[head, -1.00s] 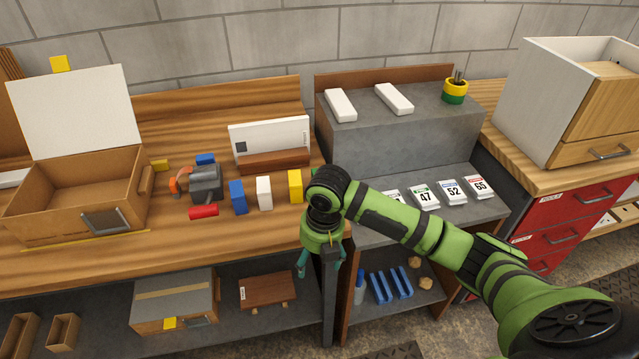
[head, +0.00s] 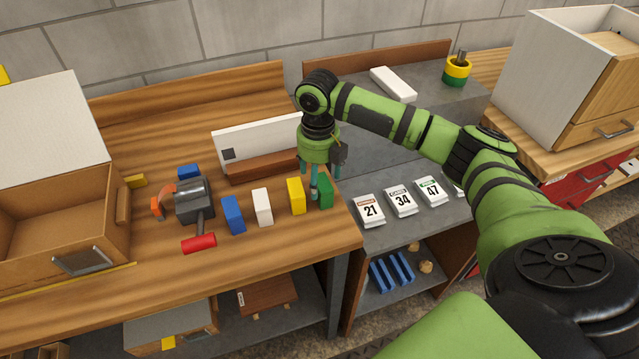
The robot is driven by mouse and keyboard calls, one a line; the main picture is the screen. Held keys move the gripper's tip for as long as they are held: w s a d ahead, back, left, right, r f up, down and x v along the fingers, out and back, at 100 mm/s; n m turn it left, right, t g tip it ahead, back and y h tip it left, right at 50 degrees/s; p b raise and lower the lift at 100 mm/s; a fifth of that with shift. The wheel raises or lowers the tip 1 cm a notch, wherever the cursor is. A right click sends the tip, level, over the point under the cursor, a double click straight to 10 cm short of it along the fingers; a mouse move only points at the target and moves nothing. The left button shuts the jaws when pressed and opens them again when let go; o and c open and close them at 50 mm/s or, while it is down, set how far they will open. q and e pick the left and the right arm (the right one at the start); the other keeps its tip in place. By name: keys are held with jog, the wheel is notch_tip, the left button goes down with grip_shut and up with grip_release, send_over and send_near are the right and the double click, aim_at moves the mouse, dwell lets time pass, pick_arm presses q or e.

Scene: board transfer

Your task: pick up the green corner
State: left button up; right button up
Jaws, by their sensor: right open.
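The green corner (head: 327,194) is a small upright green block at the right end of a row on the wooden workbench (head: 80,310), near its right edge. My right gripper (head: 320,181) is open and points down at the green corner. One finger hangs in front of the block's left side and hides part of it. Another finger shows behind its top right. I cannot tell whether they touch it. My left gripper is not in view.
Close left of the green corner stand a yellow block (head: 296,196), a white block (head: 262,207) and a blue block (head: 233,215). A white board (head: 240,145) in a wooden holder stands behind. Numbered cards (head: 370,210) lie on the grey shelf at right.

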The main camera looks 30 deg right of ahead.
aim_at(320, 184)
jog(key=shift+s+f+p, duration=0.25)
jog(key=shift+f+p, duration=0.1)
jog(key=shift+f, duration=0.15)
jog(key=shift+s+f+p, duration=0.25)
jog(key=shift+f+p, duration=0.1)
jog(key=shift+f, duration=0.15)
notch_tip(320, 184, down, 2)
jog(key=shift+w+f, duration=0.15)
jog(key=shift+f, duration=0.05)
jog(key=shift+w+f, duration=0.1)
jog(key=shift+f, duration=0.15)
jog(key=c, duration=1)
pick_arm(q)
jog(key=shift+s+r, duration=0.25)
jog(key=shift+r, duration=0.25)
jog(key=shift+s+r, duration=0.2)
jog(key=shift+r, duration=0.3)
pick_arm(e)
jog(key=shift+c, duration=0.3)
